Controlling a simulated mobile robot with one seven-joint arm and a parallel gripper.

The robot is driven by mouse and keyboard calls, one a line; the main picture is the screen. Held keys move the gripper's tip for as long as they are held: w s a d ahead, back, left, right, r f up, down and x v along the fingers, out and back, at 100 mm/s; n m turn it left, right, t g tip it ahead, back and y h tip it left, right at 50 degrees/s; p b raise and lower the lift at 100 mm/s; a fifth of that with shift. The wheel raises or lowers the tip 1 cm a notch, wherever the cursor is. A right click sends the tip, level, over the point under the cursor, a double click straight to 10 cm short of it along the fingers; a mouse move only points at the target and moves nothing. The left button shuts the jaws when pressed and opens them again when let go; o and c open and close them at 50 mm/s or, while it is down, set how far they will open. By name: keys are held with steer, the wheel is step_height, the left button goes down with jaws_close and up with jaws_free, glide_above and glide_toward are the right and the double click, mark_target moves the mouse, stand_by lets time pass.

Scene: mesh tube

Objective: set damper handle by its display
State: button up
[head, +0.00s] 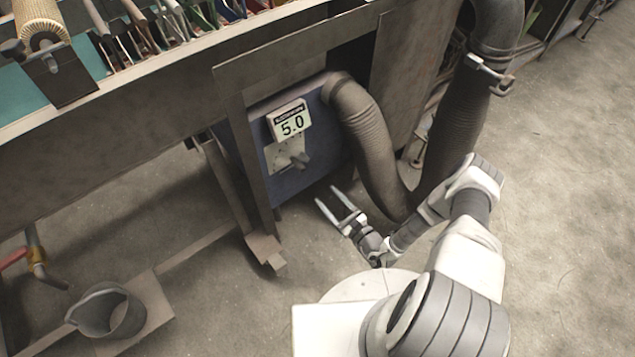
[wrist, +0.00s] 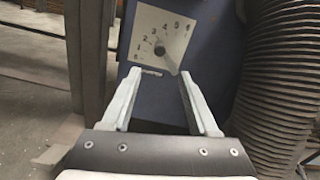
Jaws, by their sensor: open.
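The damper handle (head: 299,160) is a small grey lever on a pale plate on the front of a blue box (head: 300,180). In the wrist view the handle (wrist: 172,64) points down and to the right from its pivot, over a dial plate (wrist: 150,35) with numbers around it. The display (head: 291,121) above the plate reads 5.0; it is not visible in the wrist view. My gripper (head: 335,202) is open and empty, below and to the right of the handle. In the wrist view its fingertips (wrist: 156,74) are just below the plate, with the handle's end near the right finger.
A thick ribbed hose (head: 367,140) curves from the box down beside my arm; it also fills the right of the wrist view (wrist: 280,80). A brown frame post (head: 247,150) stands left of the box. A grey bucket (head: 110,312) stands at lower left.

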steer(key=shift+v, duration=1.3)
stand_by(1.4)
steer(key=a+r+n+g+y, duration=0.2)
steer(key=r+n+g, duration=0.65)
steer(key=r, duration=0.55)
steer(key=a+r+n+g+y, duration=0.1)
steer(key=r+n+g+y, duration=0.1)
steer(key=r+n+g, duration=0.95)
steer(key=s+d+r+n+t+h, duration=0.25)
steer(key=s+r+h, duration=0.3)
steer(key=r, duration=0.35)
steer(key=s+d+r+n+t+h, duration=0.2)
steer(key=s+d+r+t+h, duration=0.15)
steer(key=s+r, duration=0.4)
steer(key=s+d+r+n+t+h, duration=0.25)
steer(key=s+r+t+h, duration=0.2)
steer(key=r, duration=0.65)
step_height(320, 180, up, 18)
steer(key=p, duration=1.8)
steer(key=shift+s+d+f+h, duration=0.1)
steer(key=shift+d+f+h, duration=0.05)
steer(key=shift+h, duration=0.1)
